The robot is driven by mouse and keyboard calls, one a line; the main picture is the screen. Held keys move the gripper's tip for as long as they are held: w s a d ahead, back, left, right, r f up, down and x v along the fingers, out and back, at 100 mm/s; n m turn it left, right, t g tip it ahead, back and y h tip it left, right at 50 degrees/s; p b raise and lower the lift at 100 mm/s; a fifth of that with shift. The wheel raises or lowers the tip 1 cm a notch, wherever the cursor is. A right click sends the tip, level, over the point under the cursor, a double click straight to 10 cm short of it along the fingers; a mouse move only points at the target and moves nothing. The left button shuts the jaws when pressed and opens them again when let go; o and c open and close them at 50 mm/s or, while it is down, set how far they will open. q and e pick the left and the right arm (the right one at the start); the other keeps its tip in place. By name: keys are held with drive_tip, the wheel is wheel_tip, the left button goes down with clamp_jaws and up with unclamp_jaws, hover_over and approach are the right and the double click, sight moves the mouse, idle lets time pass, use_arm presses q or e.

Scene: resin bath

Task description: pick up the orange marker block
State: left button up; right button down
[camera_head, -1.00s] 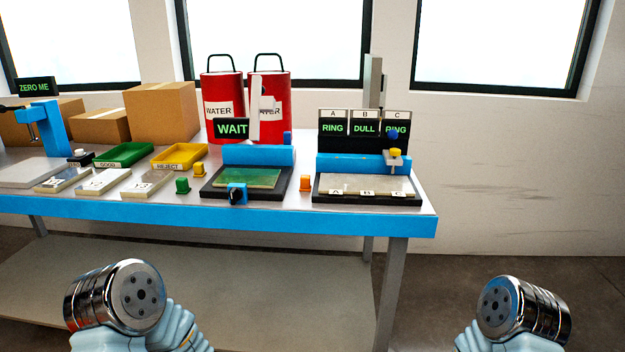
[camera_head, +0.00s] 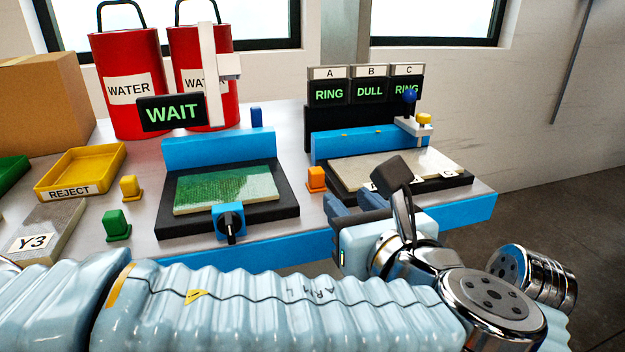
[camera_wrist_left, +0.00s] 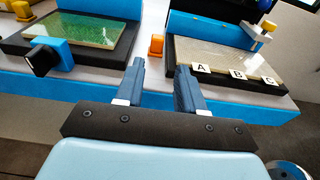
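The orange marker block (camera_head: 317,179) stands on its small orange base on the table, in the gap between the left black-framed tray and the right one. It also shows in the left wrist view (camera_wrist_left: 156,45), just beyond the fingertips and roughly in line with the gap between them. My left gripper (camera_head: 343,199) is in front of the block at the table's front edge. Its two blue fingers are apart with nothing between them (camera_wrist_left: 160,67), so it is open and not touching the block. My right gripper is not in view.
Green (camera_head: 117,225) and yellow (camera_head: 130,188) blocks stand farther left.

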use_arm(q)
approach(318, 172)
drive_tip(key=x, duration=0.3)
drive_tip(key=shift+w+d+f, duration=0.1)
drive_tip(key=shift+f, duration=0.05)
drive_tip(key=x, duration=0.5)
drive_tip(key=shift+w+a, duration=0.2)
clamp_jaws()
